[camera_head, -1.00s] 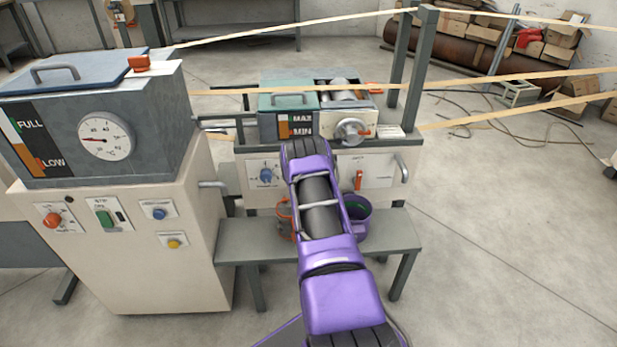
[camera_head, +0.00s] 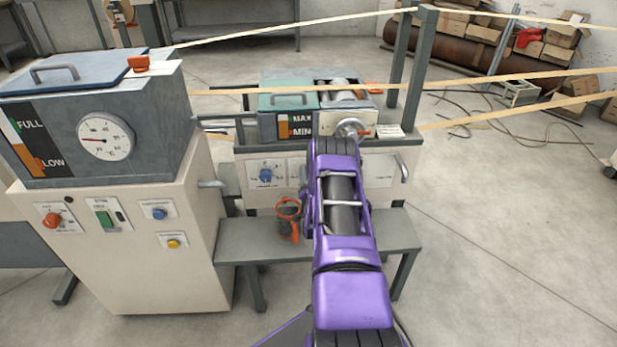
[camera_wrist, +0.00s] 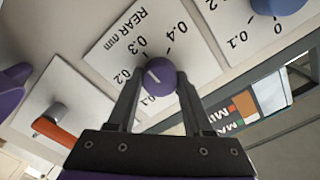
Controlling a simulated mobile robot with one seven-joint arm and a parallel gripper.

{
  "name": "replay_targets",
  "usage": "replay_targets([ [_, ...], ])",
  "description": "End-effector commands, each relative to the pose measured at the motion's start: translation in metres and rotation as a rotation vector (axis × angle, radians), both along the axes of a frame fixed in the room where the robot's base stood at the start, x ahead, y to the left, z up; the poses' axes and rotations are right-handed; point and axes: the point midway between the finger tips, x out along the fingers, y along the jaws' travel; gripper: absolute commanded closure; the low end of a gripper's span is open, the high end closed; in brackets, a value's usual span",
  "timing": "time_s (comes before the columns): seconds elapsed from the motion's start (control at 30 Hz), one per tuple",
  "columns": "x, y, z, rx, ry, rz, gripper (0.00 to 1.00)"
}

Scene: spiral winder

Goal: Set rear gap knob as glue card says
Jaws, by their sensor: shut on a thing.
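The rear gap knob (camera_wrist: 158,75) is a small purple-blue knob with a white pointer line on a plate lettered REAR mm. The pointer slants to the upper left, on the 0.2 and 0.3 side of the scale; I cannot read its exact setting. My gripper (camera_wrist: 156,84) is shut on the knob, one finger on each side. In the head view my arm hides the knob and gripper. A small white card (camera_head: 389,131) lies on top of the machine; its writing is too small to read, so I cannot tell if it is the glue card.
Another blue knob (camera_head: 265,175) sits on a plate left of my arm; a blue knob also shows at the wrist view's top (camera_wrist: 278,5). An orange lever (camera_wrist: 52,131) is close to the gripper. An orange-rimmed container (camera_head: 288,218) stands on the grey bench (camera_head: 255,245).

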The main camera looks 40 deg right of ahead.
Motion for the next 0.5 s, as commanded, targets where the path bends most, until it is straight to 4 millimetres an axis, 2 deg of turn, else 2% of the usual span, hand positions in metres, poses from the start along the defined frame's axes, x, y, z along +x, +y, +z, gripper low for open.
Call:
replay_targets([
  [0.47,-0.0005,0.0006,-0.0011,0.013,-0.006,0.001,1.0],
  [0.5,-0.0005,0.0006,-0.0011,0.013,-0.006,0.001,0.44],
])
